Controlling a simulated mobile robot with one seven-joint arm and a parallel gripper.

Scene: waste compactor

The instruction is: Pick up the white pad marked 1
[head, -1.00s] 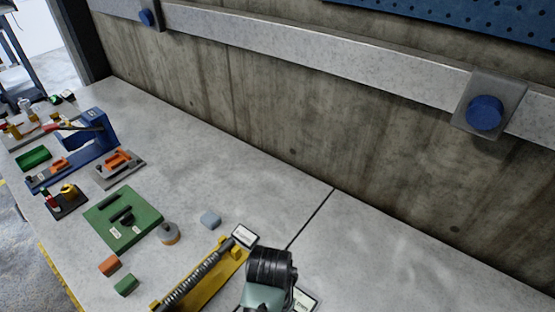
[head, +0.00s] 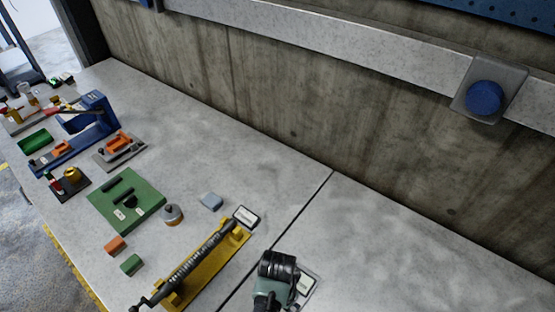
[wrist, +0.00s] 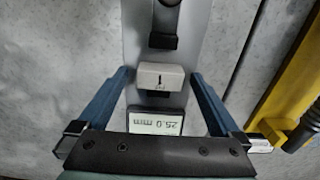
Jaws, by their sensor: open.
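The white pad (wrist: 162,77) with a black "1" shows in the middle of the wrist view, on a grey device with a display (wrist: 156,121) reading 25.0 mm. My gripper (wrist: 160,74) is open. Its two blue fingers stand on either side of the pad, with a gap on each side. I cannot tell how far above or level with the pad the fingertips are. In the head view, my arm hides the pad and fingers; the device's display (head: 306,284) shows beside it.
A yellow device with a spring (head: 205,262) stands close to the left in the head view, and at the right in the wrist view (wrist: 292,92). The bench to the right is clear.

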